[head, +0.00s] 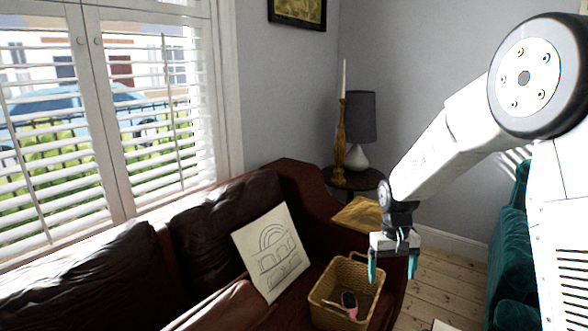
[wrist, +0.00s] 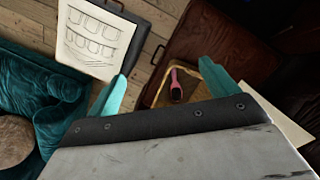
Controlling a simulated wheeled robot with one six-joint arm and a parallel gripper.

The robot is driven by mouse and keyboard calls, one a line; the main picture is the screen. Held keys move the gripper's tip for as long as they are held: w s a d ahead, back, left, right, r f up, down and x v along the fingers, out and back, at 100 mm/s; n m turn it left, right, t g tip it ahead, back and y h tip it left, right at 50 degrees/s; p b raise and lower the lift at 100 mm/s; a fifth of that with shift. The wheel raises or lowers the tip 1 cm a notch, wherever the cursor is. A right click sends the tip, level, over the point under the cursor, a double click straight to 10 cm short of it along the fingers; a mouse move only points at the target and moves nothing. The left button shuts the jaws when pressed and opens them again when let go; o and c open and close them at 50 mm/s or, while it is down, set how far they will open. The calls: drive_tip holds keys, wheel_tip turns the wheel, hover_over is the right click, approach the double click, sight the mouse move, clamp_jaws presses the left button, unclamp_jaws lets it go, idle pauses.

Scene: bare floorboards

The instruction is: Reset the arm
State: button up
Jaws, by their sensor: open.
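My gripper (head: 392,266) hangs at the end of my raised white arm, pointing down, right of the wicker basket in the head view. Its two teal fingers are spread apart with nothing between them. In the wrist view the gripper (wrist: 168,88) also shows open and empty. The wicker basket (head: 322,299) stands on the dark red leather sofa (head: 215,275). A pink and dark object (head: 350,303), perhaps a brush, lies in the basket; it shows in the wrist view too (wrist: 175,84).
A drawing (head: 271,254) leans on the sofa. A side table (head: 352,179) holds a lamp (head: 358,120) and a candlestick (head: 341,140). A teal armchair (head: 508,260) stands at the right.

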drive_tip(key=s+r+t, duration=0.1)
drive_tip(key=s+r, duration=0.5)
drive_tip(key=s, duration=0.5)
drive_tip(key=s+d+r+t, duration=0.1)
drive_tip(key=s+r, duration=0.5)
drive_tip(key=s, duration=0.5)
drive_tip(key=s+r, duration=0.7)
drive_tip(key=s, duration=0.5)
drive_tip(key=shift+d+m+t, duration=0.15)
drive_tip(key=shift+m+t, duration=0.15)
drive_tip(key=shift+t, duration=0.1)
drive_tip(key=shift+s, duration=0.1)
